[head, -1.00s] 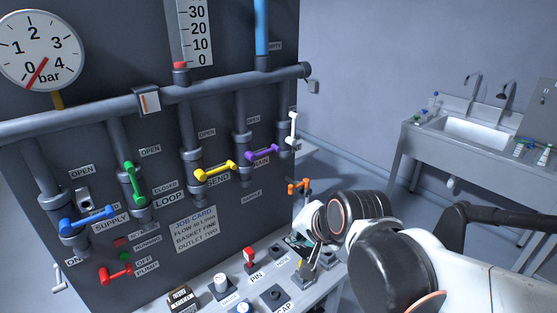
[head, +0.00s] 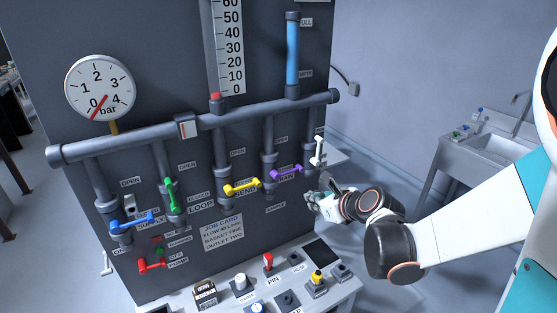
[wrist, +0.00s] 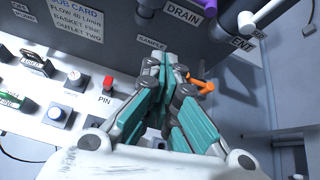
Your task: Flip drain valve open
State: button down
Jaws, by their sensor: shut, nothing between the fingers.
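The drain valve has a purple handle (head: 287,170) lying roughly level across its pipe, above the DRAIN label. In the wrist view the end of the purple handle (wrist: 207,6) shows at the top edge beside the DRAIN label (wrist: 183,14). My gripper (head: 311,199) is shut and empty, in front of the panel, below and right of the purple handle and apart from it. In the wrist view its closed fingers (wrist: 168,60) point at the panel below the DRAIN label.
A white vent handle (head: 318,150) stands upright just right of the drain valve. A yellow handle (head: 241,188) is to its left. An orange handle (wrist: 204,84) is partly behind my fingers. A console with buttons (head: 320,252) lies below. A sink (head: 487,157) stands at right.

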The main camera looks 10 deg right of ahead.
jog(key=shift+w+d+r+m, duration=0.15)
jog(key=shift+w+m, duration=0.15)
jog(key=shift+m, duration=0.2)
jog(key=shift+w+d+r+m, duration=0.15)
jog(key=shift+w+m, duration=0.15)
jog(key=shift+m, duration=0.2)
jog(key=w+a+f, duration=0.1)
jog(key=w+a, duration=0.2)
jog(key=w, duration=0.6)
jog(key=shift+p, duration=0.45)
jog(key=shift+s, duration=0.1)
jog(key=shift+d+t, duration=0.1)
jog(key=shift+t, duration=0.2)
